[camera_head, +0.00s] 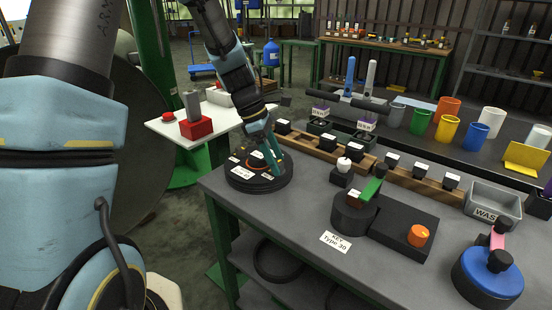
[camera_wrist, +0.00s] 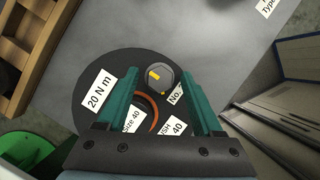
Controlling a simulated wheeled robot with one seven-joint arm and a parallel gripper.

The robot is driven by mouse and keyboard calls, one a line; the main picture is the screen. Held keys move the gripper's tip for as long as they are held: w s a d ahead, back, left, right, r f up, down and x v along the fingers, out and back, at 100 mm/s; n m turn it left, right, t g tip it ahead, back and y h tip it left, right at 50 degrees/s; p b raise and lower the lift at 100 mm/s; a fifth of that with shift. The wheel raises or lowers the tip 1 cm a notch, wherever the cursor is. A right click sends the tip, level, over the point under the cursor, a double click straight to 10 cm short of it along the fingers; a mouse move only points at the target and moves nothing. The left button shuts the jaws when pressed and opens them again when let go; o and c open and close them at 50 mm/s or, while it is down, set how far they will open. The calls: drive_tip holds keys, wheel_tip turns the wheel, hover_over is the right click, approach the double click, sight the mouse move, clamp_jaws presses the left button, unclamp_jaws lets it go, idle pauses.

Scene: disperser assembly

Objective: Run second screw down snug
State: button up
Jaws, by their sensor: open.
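A round black base (camera_head: 258,184) with white labels stands near the table's left corner. It also fills the middle of the wrist view (camera_wrist: 92,128). Its labels include "20 N m" and "Size 40". A grey round screw-like head (camera_wrist: 160,84) with a yellow mark stands on it, near the rim at the top of that view. An orange ring (camera_wrist: 147,106) shows nearer my wrist, partly hidden. My gripper (camera_head: 271,160) points down over the base, its teal fingers open (camera_wrist: 159,84) on either side of the grey head. I cannot tell whether they touch it.
A black fixture (camera_head: 355,213) with a green handle and an orange knob (camera_head: 418,235) stands to the right, with a blue round unit (camera_head: 487,278) beyond it. Wooden racks (camera_head: 325,150) of black blocks line the back. A grey "WAS..." bin (camera_head: 492,202) stands at the right.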

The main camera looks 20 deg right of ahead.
drive_tip(key=shift+d+f, duration=0.1)
drive_tip(key=shift+f, duration=0.05)
clamp_jaws()
idle(0.5)
